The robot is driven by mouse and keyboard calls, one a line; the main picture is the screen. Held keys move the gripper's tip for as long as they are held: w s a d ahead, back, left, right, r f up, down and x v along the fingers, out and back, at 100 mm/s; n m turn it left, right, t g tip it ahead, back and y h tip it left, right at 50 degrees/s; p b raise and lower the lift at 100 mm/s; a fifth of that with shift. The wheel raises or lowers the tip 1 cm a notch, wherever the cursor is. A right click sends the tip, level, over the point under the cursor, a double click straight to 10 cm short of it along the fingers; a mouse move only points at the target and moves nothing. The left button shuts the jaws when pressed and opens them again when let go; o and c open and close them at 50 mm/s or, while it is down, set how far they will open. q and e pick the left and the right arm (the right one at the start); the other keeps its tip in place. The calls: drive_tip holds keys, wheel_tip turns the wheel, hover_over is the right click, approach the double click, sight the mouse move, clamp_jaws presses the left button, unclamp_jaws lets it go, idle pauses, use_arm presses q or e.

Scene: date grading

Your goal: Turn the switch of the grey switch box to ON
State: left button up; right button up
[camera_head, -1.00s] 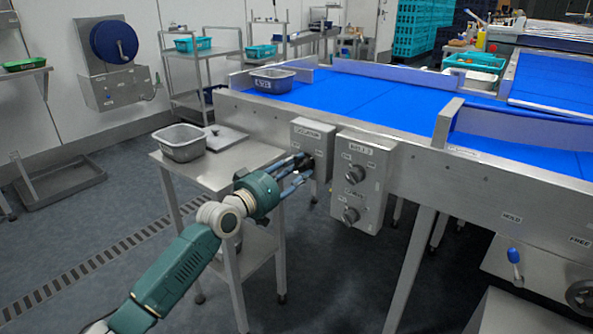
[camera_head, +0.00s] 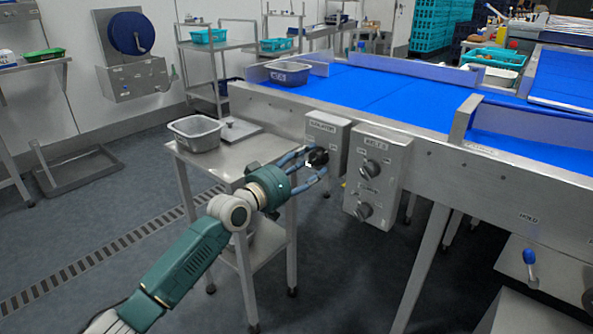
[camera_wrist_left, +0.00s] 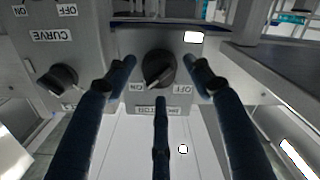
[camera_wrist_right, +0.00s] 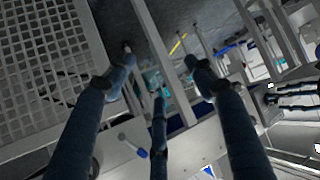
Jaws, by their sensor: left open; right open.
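The smaller grey switch box (camera_head: 327,128) hangs on the conveyor's side, with a label on its upper front. Its black rotary switch (camera_head: 317,157) shows between the fingers of my left gripper (camera_head: 316,162), which is open in front of the box. In the left wrist view the box is upside down. The switch (camera_wrist_left: 158,68) lies between the two outer fingertips, without clear contact, and its white mark slants down-left, towards the ON label (camera_wrist_left: 137,87); OFF (camera_wrist_left: 183,89) is on the other side. My right gripper (camera_wrist_right: 158,78) is open and empty.
A larger grey box (camera_head: 376,170) with two knobs hangs just right of the switch box. A steel side table (camera_head: 227,158) with a grey tub (camera_head: 196,137) stands left of it, close to my left arm. A blue-handled lever (camera_head: 529,258) is at the right.

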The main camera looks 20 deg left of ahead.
use_arm(q)
drive_tip(key=v, duration=1.1)
drive_tip(key=shift+s, duration=0.1)
